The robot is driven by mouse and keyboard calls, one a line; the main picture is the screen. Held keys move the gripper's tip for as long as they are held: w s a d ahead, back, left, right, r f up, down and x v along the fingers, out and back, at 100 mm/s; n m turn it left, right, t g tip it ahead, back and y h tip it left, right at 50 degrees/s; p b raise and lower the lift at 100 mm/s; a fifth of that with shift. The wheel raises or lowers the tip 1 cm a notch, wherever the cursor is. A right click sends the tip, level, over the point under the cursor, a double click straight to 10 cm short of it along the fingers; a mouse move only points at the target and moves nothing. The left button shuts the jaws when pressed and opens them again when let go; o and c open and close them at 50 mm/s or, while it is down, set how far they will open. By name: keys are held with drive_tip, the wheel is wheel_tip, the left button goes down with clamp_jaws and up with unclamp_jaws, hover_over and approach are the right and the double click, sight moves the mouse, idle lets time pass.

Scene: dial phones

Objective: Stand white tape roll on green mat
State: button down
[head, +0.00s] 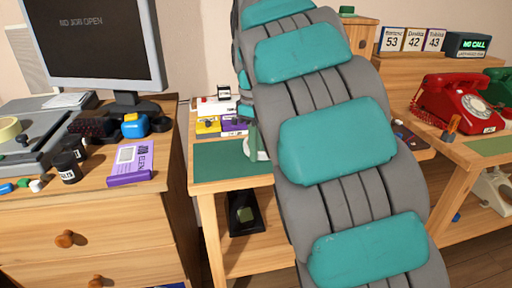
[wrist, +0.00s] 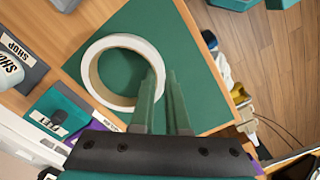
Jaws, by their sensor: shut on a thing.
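The white tape roll (wrist: 87,75) shows in the wrist view as a ring with a brown inner wall, over the green mat (wrist: 130,24). My gripper (wrist: 161,76) is shut on the roll's right-hand side. In the head view a small part of the white roll (head: 262,150) shows above the right part of the green mat (head: 225,165), next to my gripper's green finger (head: 250,137). My arm hides the rest. I cannot tell whether the roll touches the mat or how far it is tilted.
Yellow and purple boxes (head: 208,126) stand behind the mat. The wrist view shows a teal-topped block (wrist: 58,112) and a grey SHOP holder (wrist: 22,62) beside it. The mat's left part is clear. A drawer desk stands left, a red phone (head: 462,103) right.

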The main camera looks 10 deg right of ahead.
drive_tip(key=shift+f, duration=0.2)
drive_tip(key=c, duration=0.9)
unclamp_jaws()
drive_tip(key=shift+r, duration=0.1)
